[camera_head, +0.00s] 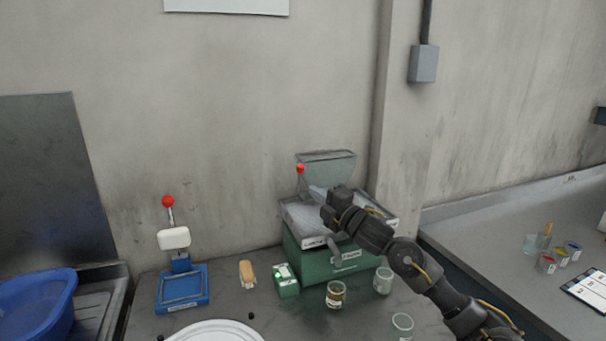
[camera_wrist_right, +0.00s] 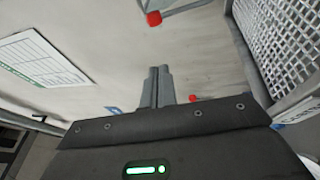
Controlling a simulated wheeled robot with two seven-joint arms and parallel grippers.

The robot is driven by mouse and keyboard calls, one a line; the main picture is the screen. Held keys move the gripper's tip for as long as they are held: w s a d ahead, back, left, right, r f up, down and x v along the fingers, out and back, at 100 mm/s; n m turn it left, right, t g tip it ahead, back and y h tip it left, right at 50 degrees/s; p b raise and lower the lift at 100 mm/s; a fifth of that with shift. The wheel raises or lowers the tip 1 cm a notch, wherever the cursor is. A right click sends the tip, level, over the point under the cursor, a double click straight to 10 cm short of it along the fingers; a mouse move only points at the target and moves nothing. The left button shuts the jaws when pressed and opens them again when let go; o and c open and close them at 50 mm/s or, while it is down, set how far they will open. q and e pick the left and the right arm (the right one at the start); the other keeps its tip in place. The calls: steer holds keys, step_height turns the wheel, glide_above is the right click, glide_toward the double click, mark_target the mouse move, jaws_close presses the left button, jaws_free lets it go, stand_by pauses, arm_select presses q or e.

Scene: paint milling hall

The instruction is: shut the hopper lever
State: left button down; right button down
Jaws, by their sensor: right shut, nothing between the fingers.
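The green milling machine (camera_head: 335,262) stands on the bench against the wall, with a mesh-topped hopper (camera_head: 300,213) and a raised grey lid behind it. The hopper lever ends in a red knob (camera_head: 300,169) and stands up at the hopper's left side. My right gripper (camera_head: 314,191) is shut and empty over the hopper, a little right of and below the knob in the picture. In the right wrist view the shut fingers (camera_wrist_right: 157,84) point towards a red knob (camera_wrist_right: 154,18) beside a grey frame, with a visible gap. My left gripper is not in view.
A blue press (camera_head: 182,289) with its own red-knobbed lever stands at left. A brush (camera_head: 247,273), a small green box (camera_head: 286,281), several jars and a white plate (camera_head: 216,332) lie in front. A blue tub (camera_head: 36,305) sits far left.

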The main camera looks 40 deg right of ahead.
mark_target(300, 165)
steer(key=w+d+r+p, duration=0.1)
steer(key=w+d+p, duration=0.2)
steer(key=w, duration=0.6)
steer(key=shift+r+p, duration=0.25)
steer(key=shift+p, duration=0.4)
steer(key=shift+r, duration=0.1)
steer(key=shift+w+d+r+b, duration=0.2)
steer(key=shift+w+r+b, duration=0.15)
steer(key=shift+w, duration=0.1)
steer(key=shift+w+d+r+b, duration=0.2)
steer(key=shift+w+r+b, duration=0.1)
steer(key=shift+w, duration=0.15)
steer(key=w+p, duration=0.1)
steer(key=w+r+p, duration=0.1)
steer(key=p, duration=0.1)
steer(key=shift+d+r+g, duration=0.2)
steer(key=shift+r+g, duration=0.05)
steer(key=shift+g, duration=0.15)
steer(key=shift+d+m, duration=0.1)
steer(key=shift+m, duration=0.2)
steer(key=shift+s+f+g, duration=0.1)
steer(key=shift+g, duration=0.2)
steer(key=shift+f, duration=0.1)
